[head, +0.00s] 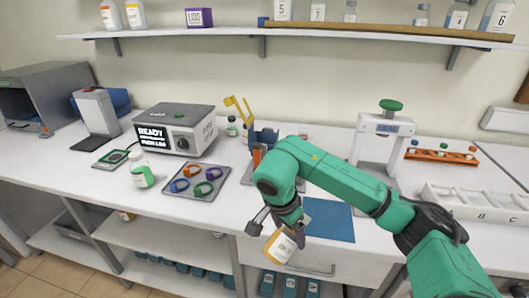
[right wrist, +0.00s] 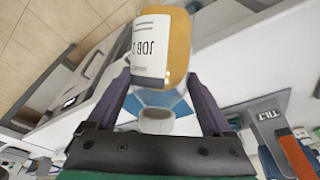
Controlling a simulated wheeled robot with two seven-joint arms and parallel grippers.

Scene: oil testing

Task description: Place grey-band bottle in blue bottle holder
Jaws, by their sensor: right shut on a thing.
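My right gripper (head: 284,228) is shut on a bottle (head: 278,247) with amber contents and a white label. The bottle hangs tilted below the gripper, in front of the counter's front edge. In the right wrist view the bottle (right wrist: 178,45) sits between the fingers (right wrist: 162,98), its pale cap towards the palm and its label reading "JOB". A blue holder-like fixture (head: 264,136) with a yellow lever stands behind my right arm, partly hidden. My left gripper is out of view.
A blue mat (head: 330,221) lies on the counter right of the gripper. A tray of coloured rings (head: 197,184), a green-and-white bottle (head: 141,172) and a display machine (head: 176,130) stand left. A white stand (head: 383,140) and a white rack (head: 470,208) are at right.

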